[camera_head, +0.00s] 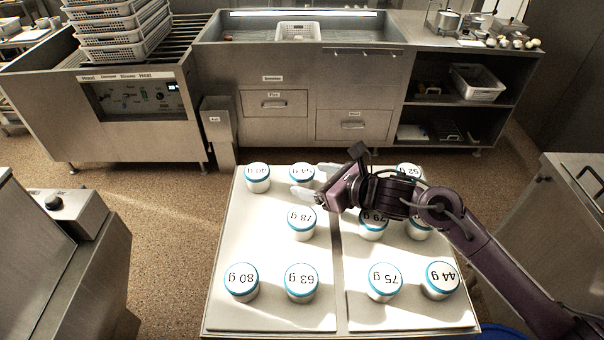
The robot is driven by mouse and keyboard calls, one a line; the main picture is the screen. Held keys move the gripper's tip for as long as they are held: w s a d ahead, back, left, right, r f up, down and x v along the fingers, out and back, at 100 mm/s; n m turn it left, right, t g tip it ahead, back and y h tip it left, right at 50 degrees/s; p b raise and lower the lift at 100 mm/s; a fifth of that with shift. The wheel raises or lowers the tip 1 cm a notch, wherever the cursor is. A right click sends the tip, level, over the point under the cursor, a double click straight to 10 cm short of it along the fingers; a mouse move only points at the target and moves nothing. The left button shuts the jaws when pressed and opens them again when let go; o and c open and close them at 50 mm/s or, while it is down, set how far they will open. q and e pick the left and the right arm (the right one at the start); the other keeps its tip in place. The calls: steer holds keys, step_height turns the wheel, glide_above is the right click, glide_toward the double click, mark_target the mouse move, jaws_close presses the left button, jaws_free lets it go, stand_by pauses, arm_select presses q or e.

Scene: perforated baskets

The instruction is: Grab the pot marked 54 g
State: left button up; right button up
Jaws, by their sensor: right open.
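The pot marked 54 g (301,174) is white with a blue-rimmed lid, and its label reads upside down. It stands upright in the far row of the white board, left of the middle gap. My right gripper (308,179) reaches in from the right and is open. Its pale fingers point left at the right side of this pot, one nearer to me and one farther away. I cannot tell whether they touch it. My left gripper is not in view.
The pot marked 40 g (258,177) stands just left. The 78 g pot (301,223) stands nearer, and the 52 g pot (409,171) is partly behind my arm. Other pots include 80 g (241,282), 63 g (301,283), 75 g (384,282) and 44 g (440,280).

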mark_target(298, 175)
steer(key=p+x, duration=0.2)
steer(key=x, duration=0.3)
steer(key=shift+a, duration=0.15)
steer(key=shift+w+a+f, duration=0.2)
steer(key=shift+w+a, duration=0.05)
steer(key=shift+w, duration=0.05)
steer(key=c, duration=1)
steer(key=shift+c, duration=0.2)
